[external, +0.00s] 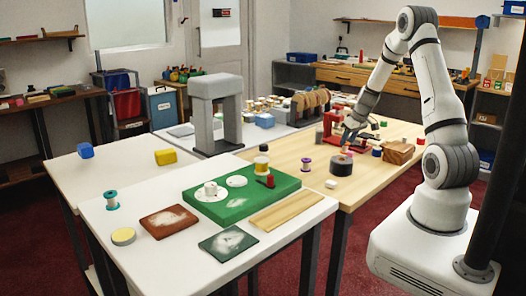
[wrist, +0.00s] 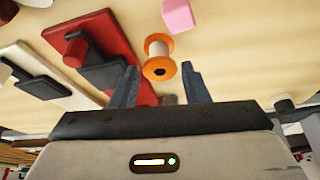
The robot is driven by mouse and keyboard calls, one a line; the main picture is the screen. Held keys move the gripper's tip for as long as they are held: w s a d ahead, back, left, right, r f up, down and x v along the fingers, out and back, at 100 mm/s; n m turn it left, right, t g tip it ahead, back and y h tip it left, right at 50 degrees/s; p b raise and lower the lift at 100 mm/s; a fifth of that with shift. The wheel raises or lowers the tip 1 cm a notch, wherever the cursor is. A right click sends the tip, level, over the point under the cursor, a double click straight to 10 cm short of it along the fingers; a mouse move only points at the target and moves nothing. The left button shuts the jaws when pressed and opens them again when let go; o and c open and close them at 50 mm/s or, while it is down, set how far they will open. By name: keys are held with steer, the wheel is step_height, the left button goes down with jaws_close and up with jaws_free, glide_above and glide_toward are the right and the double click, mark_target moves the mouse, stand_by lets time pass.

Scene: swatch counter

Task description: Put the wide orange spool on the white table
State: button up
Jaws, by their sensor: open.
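An orange spool (wrist: 159,67) with a pale middle shows in the wrist view, standing on the wooden tabletop (wrist: 225,65). It lies ahead of the gap between my fingertips. My gripper (wrist: 160,84) is open, one finger on each side of that gap, with nothing held. In the external view my gripper (external: 347,140) is low over the wooden table beside a red stand; I cannot pick out the orange spool clearly there. The white table (external: 165,262) is at the front left of the external view.
A red base with dark blocks (wrist: 100,50) is left of the spool in the wrist view, and a pink block (wrist: 179,15) is beyond it. A grey arch (external: 216,110) stands behind.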

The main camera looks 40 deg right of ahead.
steer(key=shift+x, duration=1.55)
steer(key=shift+r, duration=0.1)
steer(key=c, duration=0.7)
step_height(320, 180, up, 10)
steer(key=shift+r, duration=0.1)
steer(key=shift+n+y, duration=0.3)
steer(key=shift+n, duration=0.6)
steer(key=a+f, duration=0.1)
steer(key=a, duration=0.9)
steer(key=a+f, duration=0.1)
steer(key=a, duration=0.9)
steer(key=a+f, duration=0.1)
steer(key=a, duration=0.9)
steer(key=shift+s+f, duration=0.1)
steer(key=shift+f, duration=0.2)
